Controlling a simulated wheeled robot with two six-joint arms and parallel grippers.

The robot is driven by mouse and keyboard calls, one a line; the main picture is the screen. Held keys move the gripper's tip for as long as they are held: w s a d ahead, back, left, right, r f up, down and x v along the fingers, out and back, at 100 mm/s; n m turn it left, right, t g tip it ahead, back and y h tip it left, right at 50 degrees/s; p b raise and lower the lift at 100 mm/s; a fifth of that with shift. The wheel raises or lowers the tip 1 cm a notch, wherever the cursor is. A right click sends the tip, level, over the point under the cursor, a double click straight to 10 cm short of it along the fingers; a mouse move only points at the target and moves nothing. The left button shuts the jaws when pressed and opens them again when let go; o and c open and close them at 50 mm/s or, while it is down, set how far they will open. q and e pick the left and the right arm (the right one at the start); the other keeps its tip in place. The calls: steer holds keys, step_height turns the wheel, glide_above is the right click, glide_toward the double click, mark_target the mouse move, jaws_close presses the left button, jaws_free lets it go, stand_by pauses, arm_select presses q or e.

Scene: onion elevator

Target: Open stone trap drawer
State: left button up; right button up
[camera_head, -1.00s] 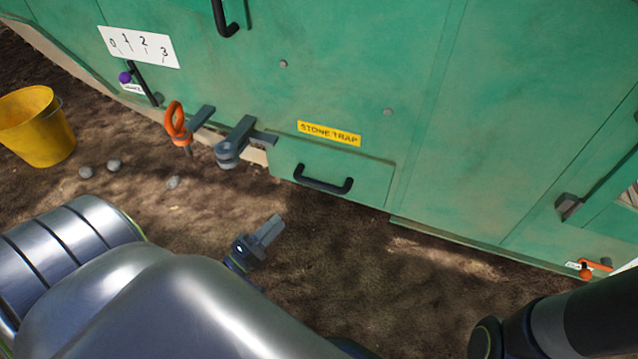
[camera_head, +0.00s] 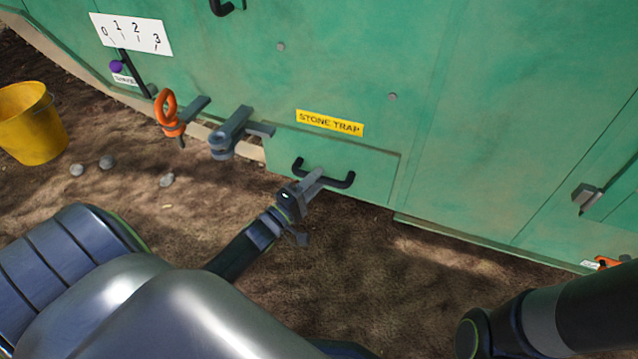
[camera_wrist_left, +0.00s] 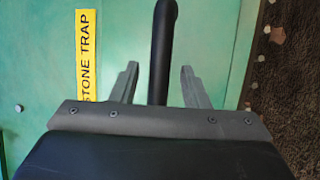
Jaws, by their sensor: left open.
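The stone trap drawer (camera_head: 370,165) is a green panel low on the green machine, under a yellow STONE TRAP label (camera_head: 330,123). It looks closed. Its black bar handle (camera_head: 341,183) is partly hidden behind my left gripper (camera_head: 311,184) in the head view. In the left wrist view the handle (camera_wrist_left: 161,50) runs between the two grey fingers of the left gripper (camera_wrist_left: 157,85). The fingers are open, one on each side of the handle, with a gap on both sides. The right gripper is not in view.
A grey hitch bracket (camera_head: 230,135) and an orange ring pin (camera_head: 168,112) stick out left of the drawer. A yellow bucket (camera_head: 32,123) and several stones (camera_head: 107,162) are on the dirt ground at the left. The ground below the drawer is clear.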

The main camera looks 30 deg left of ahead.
arm_select(q)
steer(key=shift+x, duration=0.75)
jaws_close()
